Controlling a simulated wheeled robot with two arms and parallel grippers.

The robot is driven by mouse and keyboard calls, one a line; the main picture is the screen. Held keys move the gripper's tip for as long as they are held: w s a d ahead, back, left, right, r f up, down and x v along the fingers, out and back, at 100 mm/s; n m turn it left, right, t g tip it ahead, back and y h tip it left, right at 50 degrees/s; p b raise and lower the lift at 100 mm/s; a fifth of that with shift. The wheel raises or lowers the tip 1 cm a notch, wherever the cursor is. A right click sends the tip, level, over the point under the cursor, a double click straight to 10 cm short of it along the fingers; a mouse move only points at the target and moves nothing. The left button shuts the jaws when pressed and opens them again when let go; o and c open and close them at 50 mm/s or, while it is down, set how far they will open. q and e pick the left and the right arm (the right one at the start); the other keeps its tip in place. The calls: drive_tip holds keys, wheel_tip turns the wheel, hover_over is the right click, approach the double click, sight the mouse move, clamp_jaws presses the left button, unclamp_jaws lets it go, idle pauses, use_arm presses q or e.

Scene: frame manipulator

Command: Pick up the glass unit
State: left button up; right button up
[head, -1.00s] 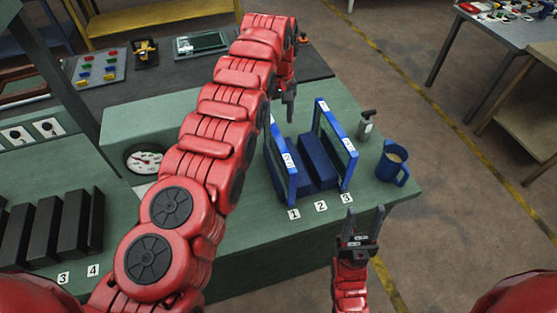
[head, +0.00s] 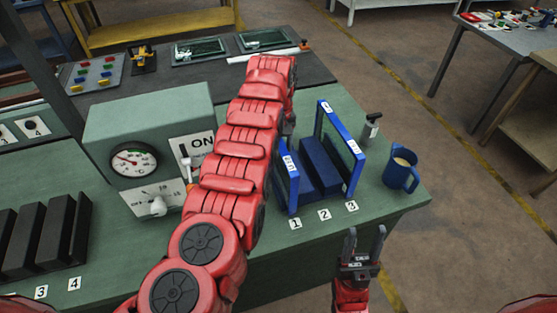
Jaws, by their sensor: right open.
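No thing in view is marked as the glass unit. Two dark green, glassy panes lie flat at the back of the bench, the left one (head: 200,50) and the right one (head: 265,39). Blue upright frames stand in a blue rack (head: 322,165) over labels 1 to 3; the tall right frame (head: 353,170) looks see-through. My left gripper (head: 289,124) is mostly hidden behind its own arm, above the left blue frame (head: 289,185). My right gripper (head: 365,235) is open and empty, in front of the bench edge, below label 3.
A blue mug (head: 401,172) and a small dark-topped bottle (head: 371,127) stand right of the rack. A green box with a gauge (head: 134,160) and a lever (head: 187,168) stands left of my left arm. Black blocks (head: 45,235) stand at far left.

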use_arm(q)
drive_tip(key=shift+a+f+p, duration=0.1)
drive_tip(key=shift+f+p, duration=0.2)
drive_tip(key=shift+f, duration=1.15)
drive_tip(key=shift+c, duration=0.3)
clamp_jaws()
